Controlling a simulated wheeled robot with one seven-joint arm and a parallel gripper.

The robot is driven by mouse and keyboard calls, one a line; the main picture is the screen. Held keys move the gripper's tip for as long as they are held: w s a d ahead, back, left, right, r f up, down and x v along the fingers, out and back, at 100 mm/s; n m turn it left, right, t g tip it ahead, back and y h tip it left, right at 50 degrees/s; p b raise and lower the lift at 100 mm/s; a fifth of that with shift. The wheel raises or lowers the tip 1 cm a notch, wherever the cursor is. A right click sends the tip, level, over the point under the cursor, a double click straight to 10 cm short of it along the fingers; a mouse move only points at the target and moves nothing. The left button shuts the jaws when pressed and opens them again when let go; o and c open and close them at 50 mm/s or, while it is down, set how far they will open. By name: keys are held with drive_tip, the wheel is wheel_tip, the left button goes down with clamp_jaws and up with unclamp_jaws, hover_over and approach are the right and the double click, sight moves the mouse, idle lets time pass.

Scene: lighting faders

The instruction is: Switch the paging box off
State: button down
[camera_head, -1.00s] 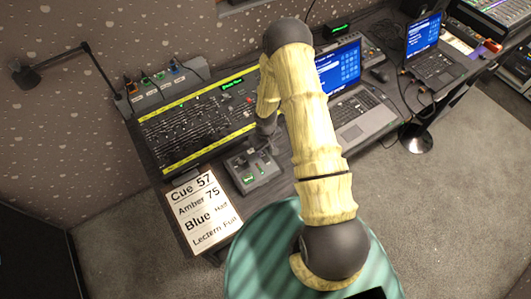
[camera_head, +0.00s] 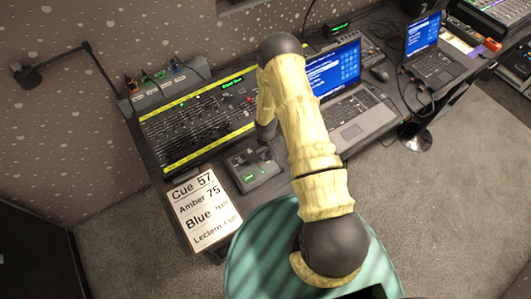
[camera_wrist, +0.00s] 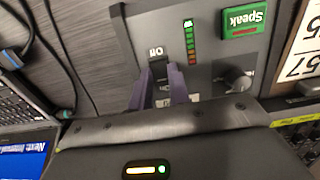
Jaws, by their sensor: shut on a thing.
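The paging box (camera_head: 257,181) is a small grey unit in front of the large fader console in the head view. In the wrist view its grey panel (camera_wrist: 211,69) appears upside down, with a lit green Speak button (camera_wrist: 243,18), a lit level meter, a black knob and an "ON" label. My gripper (camera_wrist: 163,82) has its two purple fingers on either side of a dark switch lever (camera_wrist: 158,64) just below that label in the picture. It is shut on the lever. The fingers partly hide the switch's lower markings. In the head view my arm hides the fingertips.
The fader console (camera_head: 195,122) stands behind the paging box. A cue sheet (camera_head: 207,212) lies to its left in front. An open laptop (camera_head: 368,120) is to the right, with cables (camera_wrist: 55,45) near the box. A desk lamp (camera_head: 70,62) reaches over at far left.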

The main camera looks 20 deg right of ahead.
drive_tip(key=shift+f, duration=0.1)
drive_tip(key=shift+s+f+t+b, duration=0.25)
drive_tip(key=shift+t+b, duration=0.25)
drive_tip(key=shift+b, duration=0.75)
drive_tip(key=t+b, duration=0.1)
drive_tip(key=b, duration=0.1)
drive_tip(key=shift+s+y+b, duration=0.15)
drive_tip(key=shift+y+b, duration=0.15)
drive_tip(key=shift+y, duration=0.1)
drive_tip(key=shift+s+d+r+t+b, duration=0.1)
drive_tip(key=shift+t+b, duration=0.2)
drive_tip(key=shift+b, duration=0.2)
drive_tip(key=shift+r, duration=0.15)
drive_tip(key=c, duration=1.3)
unclamp_jaws()
drive_tip(key=shift+r, duration=0.1)
